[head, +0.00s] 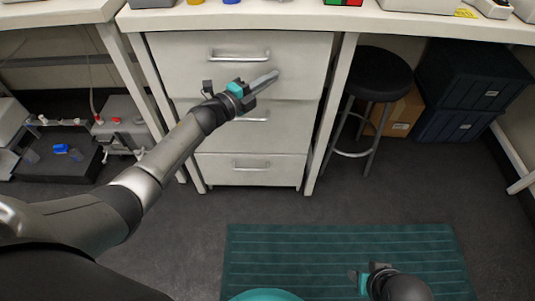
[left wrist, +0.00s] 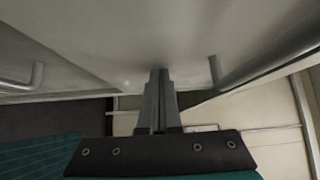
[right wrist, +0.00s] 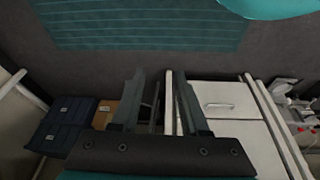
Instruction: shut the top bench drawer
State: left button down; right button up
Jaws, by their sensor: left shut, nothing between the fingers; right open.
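The top bench drawer (head: 185,65) is a white front with a metal bar handle (head: 240,55), under the benchtop in the head view. It looks flush or nearly flush with the drawers below; I cannot tell whether a small gap is left. My left gripper (head: 275,75) is shut and empty, its fingertips at the drawer front just below and right of the handle. In the left wrist view the closed fingers (left wrist: 159,75) meet or nearly meet the pale front; contact is unclear. My right gripper (head: 362,280) is open and empty, low over the mat; its spread fingers show in the right wrist view (right wrist: 159,85).
Two more drawers (head: 250,172) sit below, partly behind my left arm. A black stool (head: 378,75), a cardboard box (head: 405,112) and dark blue crates (head: 460,85) stand right. A green mat (head: 340,245) lies on the floor. Lab equipment (head: 125,120) stands left.

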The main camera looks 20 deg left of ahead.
pick_arm(q)
jog(key=shift+w+a+r, duration=0.1)
jog(key=shift+w+a, duration=0.1)
jog(key=shift+w, duration=0.25)
jog(key=shift+w+a+r, duration=0.1)
jog(key=shift+w+a, duration=0.05)
jog(key=shift+w, duration=0.3)
pick_arm(e)
jog(key=shift+w+a+r, duration=0.15)
jog(key=shift+w+r, duration=0.35)
jog(key=shift+r, duration=0.2)
